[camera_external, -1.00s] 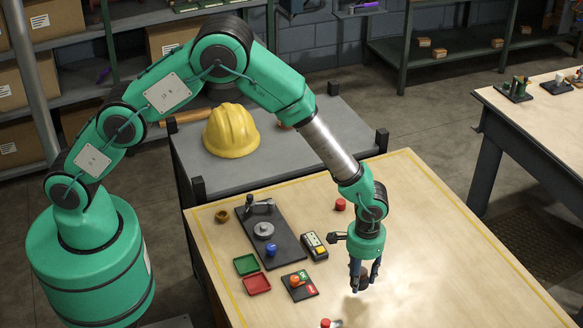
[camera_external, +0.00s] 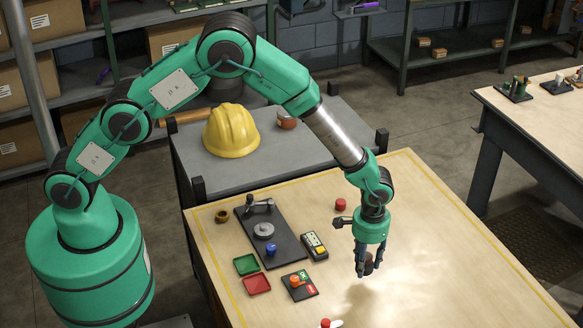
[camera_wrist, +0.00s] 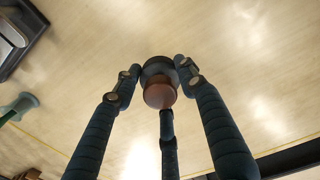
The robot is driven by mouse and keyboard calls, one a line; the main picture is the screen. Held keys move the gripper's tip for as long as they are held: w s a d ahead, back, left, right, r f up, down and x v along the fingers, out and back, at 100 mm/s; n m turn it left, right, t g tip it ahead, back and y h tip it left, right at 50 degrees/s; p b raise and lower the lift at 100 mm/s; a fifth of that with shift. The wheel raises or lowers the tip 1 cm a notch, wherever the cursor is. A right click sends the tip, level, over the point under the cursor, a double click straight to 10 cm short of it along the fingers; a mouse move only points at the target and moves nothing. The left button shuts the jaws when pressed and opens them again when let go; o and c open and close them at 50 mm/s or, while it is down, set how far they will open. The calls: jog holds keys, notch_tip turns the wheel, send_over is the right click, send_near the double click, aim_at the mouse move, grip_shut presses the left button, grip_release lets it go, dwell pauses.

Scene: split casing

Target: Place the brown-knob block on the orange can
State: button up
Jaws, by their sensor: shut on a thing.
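The brown-knob block shows in the wrist view as a dark round body with a brown knob (camera_wrist: 159,95), between my fingertips. My gripper (camera_external: 367,266) is shut on it and holds it over the right part of the wooden table. In the external view the block is a small dark shape, partly covered by the fingers. A small orange cylinder (camera_external: 295,281) stands on a black plate left of my gripper; I cannot tell for sure that it is the orange can.
Red cylinders stand behind my gripper (camera_external: 340,204) and at the front (camera_external: 326,323). To the left are a handheld meter (camera_external: 314,246), a black fixture plate (camera_external: 284,246), a green tray (camera_external: 246,264) and a red tray (camera_external: 257,285). The table's right side (camera_external: 450,260) is clear.

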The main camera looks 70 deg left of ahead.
jog(key=w+a+r+p, duration=0.15)
jog(key=w+a, duration=0.45)
jog(key=a, duration=0.7)
jog(key=w+a+r, duration=0.2)
jog(key=w+a, duration=0.4)
jog(key=a, duration=0.8)
jog(key=w+a+r+p, duration=0.15)
jog(key=w+a, duration=0.35)
jog(key=a, duration=0.8)
notch_tip(320, 180, up, 6)
send_over(280, 113)
jog(key=shift+p, duration=0.45)
jog(key=shift+f+p, duration=0.55)
jog(key=shift+f, duration=2.55)
jog(key=shift+d+f, duration=0.1)
jog(key=shift+f, duration=0.05)
jog(key=shift+f+p, duration=0.4)
jog(key=shift+f, duration=1.35)
